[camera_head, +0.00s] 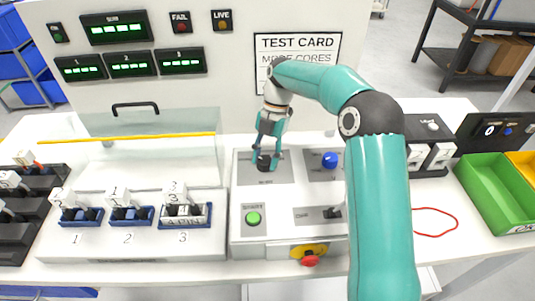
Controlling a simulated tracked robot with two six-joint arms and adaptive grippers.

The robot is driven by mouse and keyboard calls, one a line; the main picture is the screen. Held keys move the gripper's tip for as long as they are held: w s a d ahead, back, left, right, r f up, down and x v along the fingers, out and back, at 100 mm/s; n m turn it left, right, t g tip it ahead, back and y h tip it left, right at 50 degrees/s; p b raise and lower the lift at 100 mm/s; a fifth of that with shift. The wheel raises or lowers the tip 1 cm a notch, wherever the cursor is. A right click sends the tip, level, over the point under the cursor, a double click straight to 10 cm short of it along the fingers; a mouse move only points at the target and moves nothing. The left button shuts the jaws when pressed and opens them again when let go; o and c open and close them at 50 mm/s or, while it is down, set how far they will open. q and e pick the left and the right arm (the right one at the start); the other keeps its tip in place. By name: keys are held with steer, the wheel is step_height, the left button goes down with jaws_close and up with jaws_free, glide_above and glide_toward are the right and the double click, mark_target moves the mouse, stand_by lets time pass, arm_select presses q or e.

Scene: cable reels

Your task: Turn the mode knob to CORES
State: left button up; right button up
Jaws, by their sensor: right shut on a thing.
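The mode knob (264,164) is a black knob on a grey plate (248,179) at the upper left of the white control box. The lettering on the plate is too small to read, so I cannot tell the knob's setting. My right gripper (266,154) points down over the knob and is shut on it. The fingers hide part of the knob. A test card (296,48) on the back panel reads "TEST CARD" and "MODE CORES", with its lower part hidden by my right arm. My left gripper is not in view.
Beside the knob are a blue knob (330,160), a green start button (253,218), a black lever (333,212) and a red stop button (310,260). A clear guard (150,155) stands left, behind three numbered sockets. A green bin (498,195) is at right.

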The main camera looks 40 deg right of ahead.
steer(key=shift+s+a+f, duration=0.15)
steer(key=shift+f, duration=0.05)
stand_by(0.3)
steer(key=o, duration=1.1)
steer(key=shift+r, duration=0.1)
steer(key=shift+o, duration=0.2)
steer(key=shift+r, duration=0.1)
steer(key=shift+w+d+r, duration=0.25)
steer(key=shift+d+r, duration=0.05)
steer(key=shift+r, duration=0.2)
steer(key=shift+v, duration=3)
